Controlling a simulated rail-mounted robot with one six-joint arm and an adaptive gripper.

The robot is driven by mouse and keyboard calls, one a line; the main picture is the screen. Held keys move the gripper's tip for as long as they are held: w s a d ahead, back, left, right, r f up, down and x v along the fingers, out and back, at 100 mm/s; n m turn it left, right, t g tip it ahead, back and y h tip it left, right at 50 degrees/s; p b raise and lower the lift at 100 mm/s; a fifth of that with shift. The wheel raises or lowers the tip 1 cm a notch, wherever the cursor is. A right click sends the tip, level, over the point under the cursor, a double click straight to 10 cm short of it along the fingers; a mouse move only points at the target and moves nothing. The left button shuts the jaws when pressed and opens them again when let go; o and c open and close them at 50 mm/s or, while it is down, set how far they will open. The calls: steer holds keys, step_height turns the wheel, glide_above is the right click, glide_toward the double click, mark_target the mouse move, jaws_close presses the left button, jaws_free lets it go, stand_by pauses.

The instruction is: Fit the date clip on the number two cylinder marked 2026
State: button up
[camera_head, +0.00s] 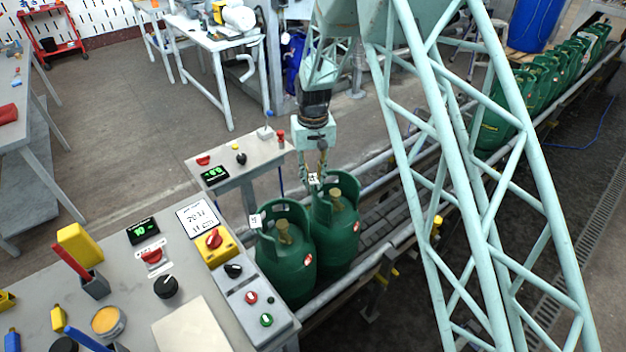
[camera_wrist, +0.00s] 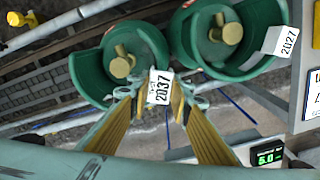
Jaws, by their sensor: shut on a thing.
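Two green gas cylinders stand side by side on the conveyor: a nearer-left one (camera_head: 284,266) and one to its right (camera_head: 338,232). The nearer-left cylinder carries a white clip (camera_head: 255,220) on its collar, which reads like 2027 in the wrist view (camera_wrist: 282,41). My gripper (camera_head: 312,181) is shut on a white date clip (camera_wrist: 160,88), which reads like 2037. The held clip is at the collar rim of the right-hand cylinder, which is the left one in the wrist view (camera_wrist: 88,82). Whether it is seated on the rim cannot be told. I cannot read 2026 anywhere.
A control desk (camera_head: 190,322) with a sign (camera_head: 198,217) reading like 2037 stands at the front left. A small button stand (camera_head: 240,165) is just behind the cylinders. Conveyor rails (camera_head: 376,232) run beside them, with more green cylinders (camera_head: 494,124) far up the line.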

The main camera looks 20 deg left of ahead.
mark_target(313, 190)
steer(key=shift+f+b, duration=1.1)
steer(key=shift+f, duration=1.25)
stand_by(0.9)
steer(key=o, duration=0.8)
steer(key=shift+r, duration=0.1)
steer(key=shift+r, duration=5.9)
steer(key=shift+d+r, duration=0.1)
